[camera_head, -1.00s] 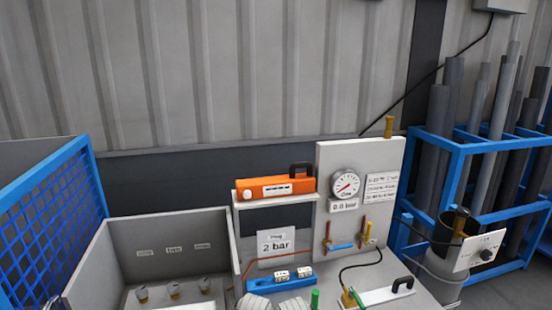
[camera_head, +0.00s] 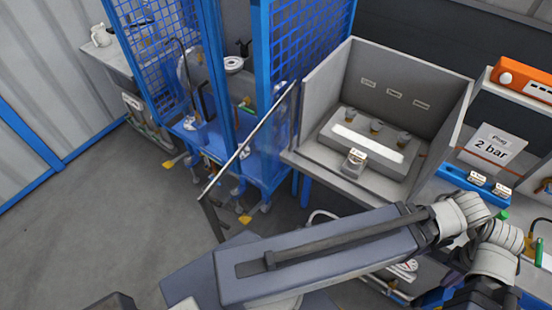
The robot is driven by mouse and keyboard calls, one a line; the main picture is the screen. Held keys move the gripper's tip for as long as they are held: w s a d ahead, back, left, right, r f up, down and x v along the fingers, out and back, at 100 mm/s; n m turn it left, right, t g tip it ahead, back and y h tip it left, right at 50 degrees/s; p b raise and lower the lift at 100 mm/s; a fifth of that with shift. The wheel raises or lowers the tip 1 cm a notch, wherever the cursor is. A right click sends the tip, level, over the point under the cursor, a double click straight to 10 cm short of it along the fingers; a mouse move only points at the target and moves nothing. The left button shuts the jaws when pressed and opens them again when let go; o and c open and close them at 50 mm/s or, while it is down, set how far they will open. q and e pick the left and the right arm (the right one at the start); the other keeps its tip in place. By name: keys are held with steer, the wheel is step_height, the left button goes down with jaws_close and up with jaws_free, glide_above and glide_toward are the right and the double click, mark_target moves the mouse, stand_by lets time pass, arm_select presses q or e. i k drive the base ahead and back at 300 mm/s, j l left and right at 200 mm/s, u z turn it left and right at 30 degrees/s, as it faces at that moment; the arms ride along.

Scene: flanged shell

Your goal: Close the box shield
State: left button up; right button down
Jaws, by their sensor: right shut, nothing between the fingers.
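The box (camera_head: 317,160) is a grey open-fronted enclosure at upper right of centre. Inside, several small knobs stand on a grey block with a bright white strip. The shield (camera_head: 262,140) appears as a see-through panel with a pale straight edge, standing swung out to the left of the box, so the box front is uncovered. My right gripper (camera_head: 482,294) is low at the right, beyond my grey wrist joints, right of and below the box, apart from the shield. It is shut and empty; its fingertips are hard to make out. My left gripper is not in view.
A blue mesh frame (camera_head: 308,40) stands behind and left of the shield. At the right are a "2 bar" sign (camera_head: 488,147), an orange case (camera_head: 525,80) and a blue block (camera_head: 465,178) with labels. Bare floor (camera_head: 90,220) lies to the left. My arm crosses below the box.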

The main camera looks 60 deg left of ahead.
mark_target(206, 202)
steer(key=k+j+z, duration=0.2)
steer(key=k+z, duration=0.15)
steer(key=z, duration=0.15)
steer(key=k+j+z, duration=0.1)
steer(key=k+z, duration=0.25)
steer(key=z, duration=0.15)
steer(key=k+z, duration=0.35)
steer(key=k, duration=0.55)
steer(key=k+u, duration=0.3)
steer(key=k+j+u, duration=0.1)
steer(key=u, duration=0.25)
steer(key=k+j+u, duration=0.1)
steer(key=u, duration=0.35)
steer(key=k+j+u, duration=0.1)
steer(key=u, duration=0.35)
steer(key=k+l+z, duration=0.1)
steer(key=l, duration=0.05)
